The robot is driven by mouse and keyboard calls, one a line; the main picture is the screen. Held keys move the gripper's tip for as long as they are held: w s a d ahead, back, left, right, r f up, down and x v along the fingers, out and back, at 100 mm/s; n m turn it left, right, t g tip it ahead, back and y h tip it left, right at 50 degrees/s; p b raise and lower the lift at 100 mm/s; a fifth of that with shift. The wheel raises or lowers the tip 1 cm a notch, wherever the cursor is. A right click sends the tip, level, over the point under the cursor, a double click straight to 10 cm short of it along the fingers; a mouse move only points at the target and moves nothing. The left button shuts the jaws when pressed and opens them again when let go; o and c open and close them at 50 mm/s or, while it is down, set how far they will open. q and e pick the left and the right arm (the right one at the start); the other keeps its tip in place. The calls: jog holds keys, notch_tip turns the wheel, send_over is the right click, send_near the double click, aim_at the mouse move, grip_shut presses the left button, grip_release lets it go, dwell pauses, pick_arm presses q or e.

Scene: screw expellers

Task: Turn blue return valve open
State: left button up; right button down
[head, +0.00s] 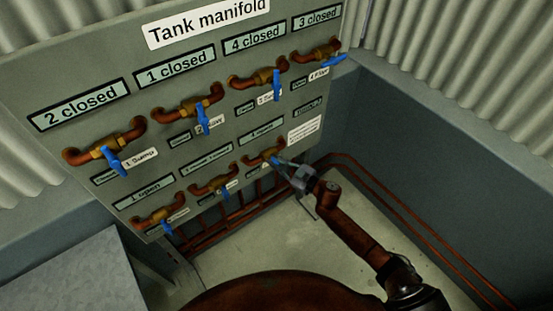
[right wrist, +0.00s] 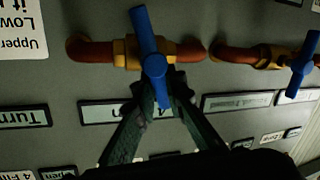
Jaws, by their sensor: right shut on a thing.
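The grey panel (head: 215,120) headed "Tank manifold" carries two rows of copper pipe bends with brass valves and blue lever handles. My right gripper (head: 284,166) is at the rightmost valve of the lower row, shut on its blue handle (head: 274,160). In the right wrist view, which is upside down, the fingers (right wrist: 163,88) close around the end of that handle (right wrist: 150,45). The handle lies across its pipe, slightly tilted. The label by it is partly hidden by the fingers. Which valve is marked return is too small to read. My left gripper is out of view.
Neighbouring lower valves (head: 213,184) and (head: 160,219) sit to the left; one neighbouring handle (right wrist: 302,65) shows in the wrist view. Upper-row signs read 2, 1, 4 and 3 closed. Copper pipes (head: 400,215) run along the right wall. A grey tabletop (head: 75,275) stands lower left.

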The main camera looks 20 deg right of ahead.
jog(key=n+p, duration=0.1)
jog(key=n+h+p, duration=0.1)
jog(key=n, duration=0.1)
jog(key=shift+s+a, duration=0.1)
jog(key=shift+a, duration=0.2)
jog(key=shift+s+a+f+n+h+p, duration=0.15)
jog(key=shift+f+n+h+p, duration=0.35)
jog(key=shift+n, duration=0.85)
jog(key=shift+a+f+n+h+p, duration=0.25)
jog(key=shift+n+h, duration=0.4)
jog(key=shift+n, duration=0.75)
jog(key=shift+s+a+f+n+h+p, duration=0.1)
jog(key=shift+f+n+h+p, duration=0.35)
jog(key=shift+n, duration=0.9)
jog(key=c, duration=2)
grip_release()
